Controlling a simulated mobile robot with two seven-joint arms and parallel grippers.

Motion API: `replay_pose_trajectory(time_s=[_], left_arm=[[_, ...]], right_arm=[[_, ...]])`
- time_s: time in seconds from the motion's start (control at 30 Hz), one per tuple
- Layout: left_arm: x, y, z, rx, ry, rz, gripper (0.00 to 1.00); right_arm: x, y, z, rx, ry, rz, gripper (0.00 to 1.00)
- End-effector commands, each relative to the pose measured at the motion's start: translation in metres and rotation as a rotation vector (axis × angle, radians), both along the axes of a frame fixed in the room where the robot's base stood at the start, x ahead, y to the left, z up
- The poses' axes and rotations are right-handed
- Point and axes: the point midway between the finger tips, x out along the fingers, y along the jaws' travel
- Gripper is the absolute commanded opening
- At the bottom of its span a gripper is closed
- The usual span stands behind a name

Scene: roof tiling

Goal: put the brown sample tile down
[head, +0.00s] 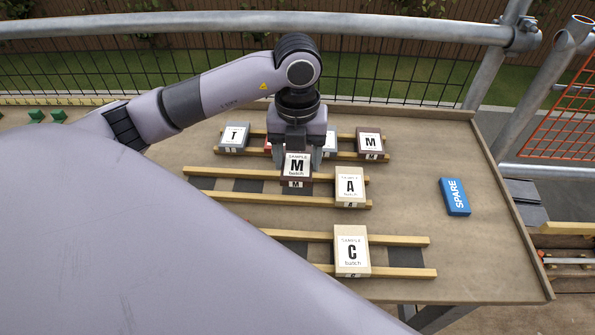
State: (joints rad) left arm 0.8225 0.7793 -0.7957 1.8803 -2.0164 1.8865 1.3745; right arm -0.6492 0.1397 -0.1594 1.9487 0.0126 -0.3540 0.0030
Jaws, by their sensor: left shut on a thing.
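The brown sample tile (296,181) has a white label with a large M and "SAMPLE batch". My left gripper (297,150) points down and is shut on it. The tile is over the back rail of the middle rack (217,172), left of the cream A sample tile (350,188). I cannot tell whether it touches the rail. A brown M tile (370,142) without the sample wording sits at the right of the back rack (345,153). My right gripper is not in view.
The back rack also holds a grey T tile (234,136), with a red tile and a pale tile partly hidden by my gripper. A cream C sample tile (352,250) sits on the front rack (410,240). A blue SPARE block (455,197) lies right on the bench.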

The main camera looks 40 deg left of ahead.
Motion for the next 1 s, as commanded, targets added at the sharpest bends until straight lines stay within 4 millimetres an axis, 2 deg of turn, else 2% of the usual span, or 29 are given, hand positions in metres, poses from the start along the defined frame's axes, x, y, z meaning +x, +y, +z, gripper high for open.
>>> replay_pose_trajectory(time_s=[0.17, 0.4, 0.93, 0.97, 1.0], left_arm=[[-0.001, 0.000, -0.013, 0.001, 0.003, 0.001, 0.25], [0.000, 0.000, -0.045, -0.001, 0.001, 0.000, 0.25], [0.000, 0.000, -0.055, 0.000, 0.000, 0.000, 0.25], [0.000, 0.000, -0.055, 0.001, 0.001, 0.000, 0.64], [0.000, 0.000, -0.054, 0.001, 0.001, 0.000, 0.77]], right_arm=[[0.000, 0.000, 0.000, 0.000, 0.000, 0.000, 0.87], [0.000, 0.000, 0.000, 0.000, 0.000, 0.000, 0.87], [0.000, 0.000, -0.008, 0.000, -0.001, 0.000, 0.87], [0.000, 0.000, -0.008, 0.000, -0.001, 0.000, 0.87], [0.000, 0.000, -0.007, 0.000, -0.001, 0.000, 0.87]])
